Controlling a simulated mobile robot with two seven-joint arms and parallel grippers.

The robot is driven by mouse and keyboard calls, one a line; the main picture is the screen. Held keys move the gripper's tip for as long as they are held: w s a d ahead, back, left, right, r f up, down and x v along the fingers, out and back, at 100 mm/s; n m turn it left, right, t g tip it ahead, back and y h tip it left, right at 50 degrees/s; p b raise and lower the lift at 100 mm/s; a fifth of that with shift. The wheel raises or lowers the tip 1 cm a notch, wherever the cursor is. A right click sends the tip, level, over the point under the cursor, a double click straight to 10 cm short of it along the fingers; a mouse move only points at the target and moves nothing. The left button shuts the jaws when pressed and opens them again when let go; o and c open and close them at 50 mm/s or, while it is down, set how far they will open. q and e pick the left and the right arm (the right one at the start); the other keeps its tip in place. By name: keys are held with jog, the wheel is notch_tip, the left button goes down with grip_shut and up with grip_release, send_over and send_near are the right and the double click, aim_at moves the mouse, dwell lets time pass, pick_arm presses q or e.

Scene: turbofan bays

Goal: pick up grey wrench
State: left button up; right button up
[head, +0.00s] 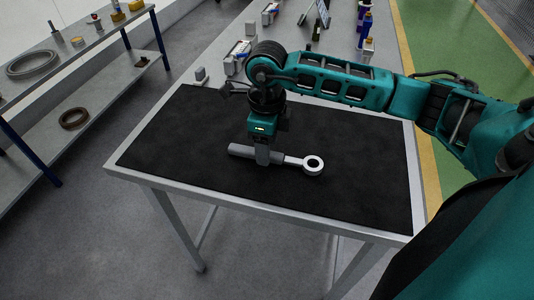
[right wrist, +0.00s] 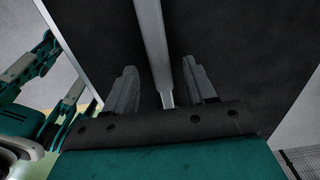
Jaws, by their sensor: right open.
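The grey wrench (head: 293,160) lies flat on the black mat (head: 190,125) of the workbench, with a ring end at the right and a thicker grey handle at the left. My right gripper (head: 264,160) points down over the middle of the wrench and hides part of it. In the right wrist view the wrench shaft (right wrist: 152,40) runs between the two spread fingers of the right gripper (right wrist: 160,72), with a gap on each side. The gripper is open and holds nothing. My left gripper is not in view.
Small boxes (head: 238,56) and bottles (head: 366,22) stand along the bench's far part. A shelf (head: 75,60) at the left carries rings and small parts. The mat around the wrench is clear.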

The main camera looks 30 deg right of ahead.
jog(key=shift+f, duration=0.75)
jog(key=shift+c, duration=0.4)
grip_shut()
